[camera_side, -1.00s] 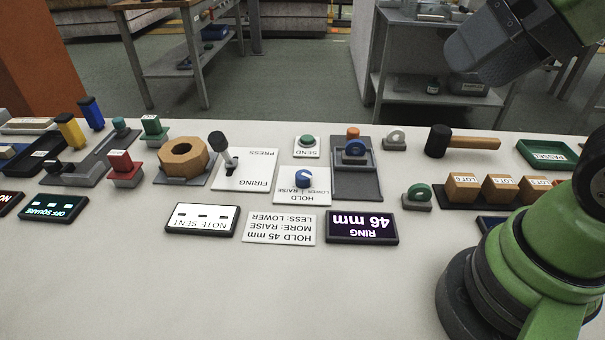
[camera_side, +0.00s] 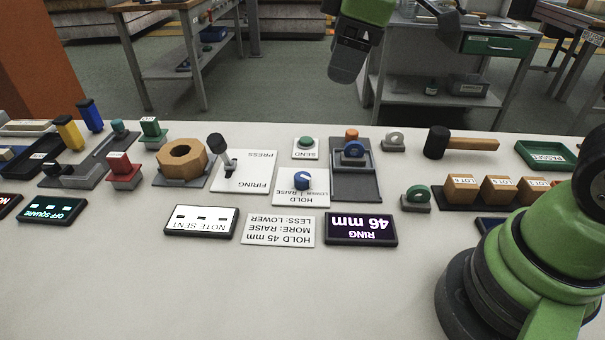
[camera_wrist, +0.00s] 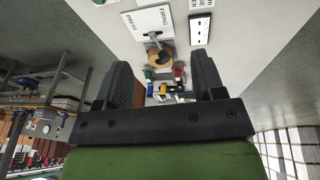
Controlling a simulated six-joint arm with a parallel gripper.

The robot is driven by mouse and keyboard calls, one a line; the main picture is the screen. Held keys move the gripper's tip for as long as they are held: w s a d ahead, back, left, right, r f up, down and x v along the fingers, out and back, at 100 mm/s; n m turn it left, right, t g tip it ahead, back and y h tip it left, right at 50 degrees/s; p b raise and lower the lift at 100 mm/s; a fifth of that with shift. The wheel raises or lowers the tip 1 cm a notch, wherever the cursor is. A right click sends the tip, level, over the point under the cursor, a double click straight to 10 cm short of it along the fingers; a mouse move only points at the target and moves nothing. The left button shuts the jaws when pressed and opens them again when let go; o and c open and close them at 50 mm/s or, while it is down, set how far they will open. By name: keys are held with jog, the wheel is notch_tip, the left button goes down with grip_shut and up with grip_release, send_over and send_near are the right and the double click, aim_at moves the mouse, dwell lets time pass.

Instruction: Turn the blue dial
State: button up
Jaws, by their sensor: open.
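The blue dial (camera_side: 302,180) sits on a white plate marked HOLD, with RAISE and LOWER, near the middle of the table in the side view. A white line shows on its top. My gripper (camera_side: 345,78) is high up beyond the table's far edge, well away from the dial. In the wrist view my gripper (camera_wrist: 166,88) has its two dark fingers wide apart with nothing held between them. The dial is not visible in the wrist view.
A display (camera_side: 360,229) reads RING 46 mm; the card (camera_side: 279,229) beside it reads HOLD 45 mm, MORE: RAISE, LESS: LOWER. A lever (camera_side: 222,150) stands left of the dial, a green SEND button (camera_side: 306,143) behind it. The table front is clear.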

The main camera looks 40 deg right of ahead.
jog(key=w+f+n+g, duration=0.1)
jog(key=w+f+n, duration=0.3)
jog(key=w+f, duration=0.15)
jog(key=n+g+h, duration=0.1)
jog(key=n+g, duration=0.1)
jog(key=n, duration=0.3)
send_over(303, 176)
notch_tip(303, 176, down, 10)
jog(key=shift+f+n, duration=0.3)
jog(key=shift+f, duration=0.4)
notch_tip(303, 176, down, 9)
jog(key=shift+f, duration=0.1)
jog(key=c, duration=0.9)
